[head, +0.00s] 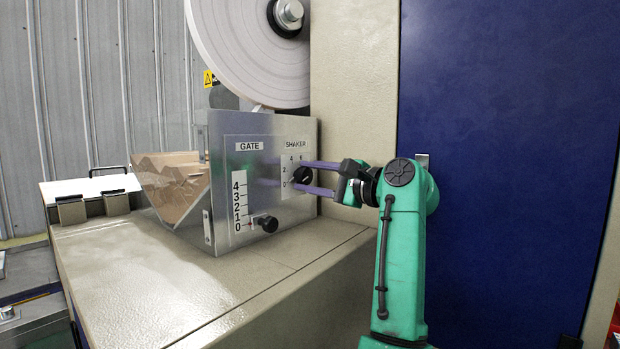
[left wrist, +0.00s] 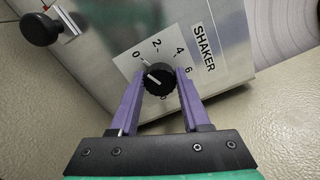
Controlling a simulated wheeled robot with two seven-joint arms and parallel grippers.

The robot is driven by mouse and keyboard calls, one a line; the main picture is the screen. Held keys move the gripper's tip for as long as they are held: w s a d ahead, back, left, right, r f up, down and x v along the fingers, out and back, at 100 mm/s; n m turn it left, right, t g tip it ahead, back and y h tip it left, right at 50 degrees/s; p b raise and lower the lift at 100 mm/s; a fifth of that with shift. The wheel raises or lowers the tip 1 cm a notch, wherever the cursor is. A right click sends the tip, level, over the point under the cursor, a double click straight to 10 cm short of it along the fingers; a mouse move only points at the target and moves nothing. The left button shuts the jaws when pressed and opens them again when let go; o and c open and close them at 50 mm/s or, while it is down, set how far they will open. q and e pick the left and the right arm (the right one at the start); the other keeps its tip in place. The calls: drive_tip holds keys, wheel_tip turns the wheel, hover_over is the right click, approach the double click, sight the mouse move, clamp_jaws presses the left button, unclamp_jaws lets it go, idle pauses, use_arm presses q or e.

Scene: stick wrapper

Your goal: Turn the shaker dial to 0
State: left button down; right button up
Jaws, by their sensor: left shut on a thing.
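The shaker dial (head: 302,175) is a round black knob on the metal panel, under the SHAKER label. It also shows in the left wrist view (left wrist: 159,80), with a white pointer line on its face. The line points up and left, to the 0 side of the scale; whether it lines up exactly with the 0 mark I cannot tell. My left gripper (head: 300,177) is shut on the dial, with one purple finger on either side of it. In the left wrist view the fingers (left wrist: 158,86) flank the knob. My right gripper is not in view.
The black gate knob (head: 267,223) sits lower left on the same panel, near the bottom of its scale. A clear-sided hopper (head: 172,185) holds brown pieces. A large white reel (head: 255,50) is above the panel. The beige machine top (head: 180,275) in front is clear.

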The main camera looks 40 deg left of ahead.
use_arm(q)
drive_tip(key=shift+r, duration=0.1)
drive_tip(key=shift+c, duration=2.2)
unclamp_jaws()
drive_tip(key=shift+o, duration=0.4)
drive_tip(key=shift+a, duration=0.2)
drive_tip(key=shift+d, duration=0.15)
drive_tip(key=d+b, duration=0.1)
drive_tip(key=d, duration=1.3)
drive_tip(key=shift+w+d+f, duration=0.15)
drive_tip(key=shift+w+f, duration=0.05)
drive_tip(key=shift+f, duration=0.05)
